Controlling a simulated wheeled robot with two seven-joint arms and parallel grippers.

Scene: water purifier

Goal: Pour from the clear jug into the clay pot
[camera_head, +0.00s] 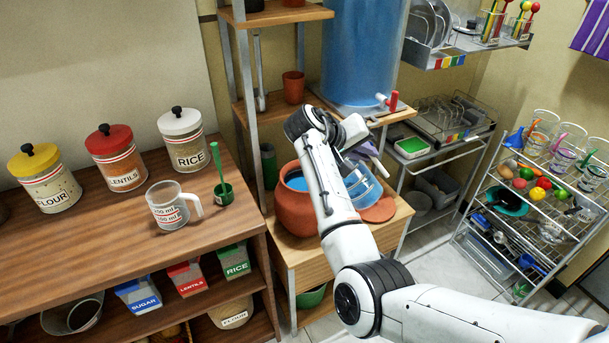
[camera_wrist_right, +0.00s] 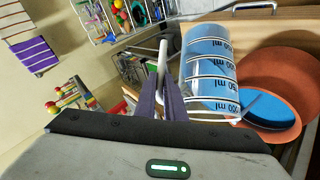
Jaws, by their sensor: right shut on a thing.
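The clear jug (camera_head: 363,187), with printed scale bands and blue water in it, is tilted beside the clay pot; it also shows in the right wrist view (camera_wrist_right: 210,62). The clay pot (camera_head: 290,212) is orange-brown, stands upright on a wooden stand and has blue water inside; its mouth is partly hidden behind my arm. In the right wrist view, the pot (camera_wrist_right: 295,70) is right next to the jug. My right gripper (camera_head: 364,152) has its purple fingers (camera_wrist_right: 162,100) closed on the jug's handle. No falling stream can be made out. My left gripper is out of view.
A clay disc (camera_head: 379,209) lies on the stand right of the pot. A clear measuring cup (camera_head: 170,206) and a green scoop (camera_head: 223,190) are on the wooden counter (camera_head: 110,245). A big blue water tank (camera_head: 362,50) with a red tap stands behind. A wire rack (camera_head: 530,200) is at right.

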